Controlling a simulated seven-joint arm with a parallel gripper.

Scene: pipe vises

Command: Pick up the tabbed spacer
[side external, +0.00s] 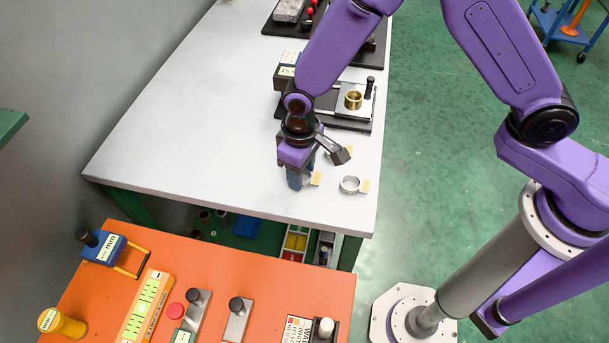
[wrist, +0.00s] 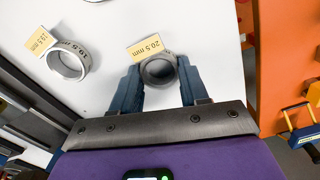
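A grey ring-shaped spacer (wrist: 158,71) with a cream tab (wrist: 149,47) reading 20.5 mm sits between my gripper's two blue-grey fingers in the wrist view. My gripper (wrist: 160,78) has a finger against each side of the ring, with no clear gap. A second tabbed spacer (wrist: 67,61), marked 19.5 mm, lies left in the wrist view. Another tabbed spacer (side external: 350,184) lies right of my gripper in the side view.
The spacers are on a grey-white table (side external: 200,130). A dark vise base (side external: 345,120) carrying a brass ring (side external: 353,100) stands behind my gripper. An orange bench (side external: 250,275) with gauges and knobs is in front. The table's left part is clear.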

